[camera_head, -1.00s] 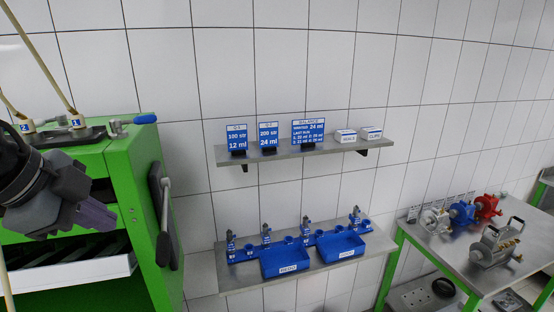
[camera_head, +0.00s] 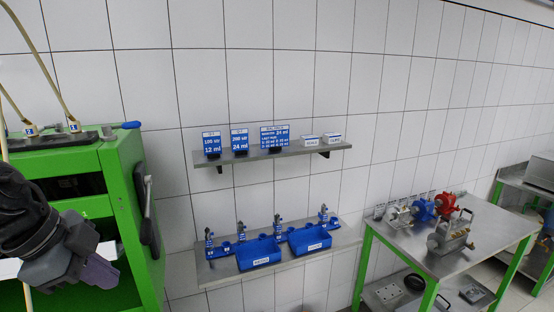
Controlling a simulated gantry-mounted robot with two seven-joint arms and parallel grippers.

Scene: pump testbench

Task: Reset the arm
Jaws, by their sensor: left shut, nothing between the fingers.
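My left gripper (camera_head: 98,272) is at the lower left, in front of the green test bench (camera_head: 128,190). Its dark arm comes in from the left edge, and its purple-grey fingers are shut with nothing between them. It looks apart from the bench, though the exact gap cannot be told. My right gripper is not in view.
A wall shelf (camera_head: 228,159) holds blue signs and small white boxes. A lower shelf (camera_head: 215,272) holds two blue trays (camera_head: 258,253) and several injectors. A metal table (camera_head: 490,233) at right carries pumps (camera_head: 450,237). The wall between is bare.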

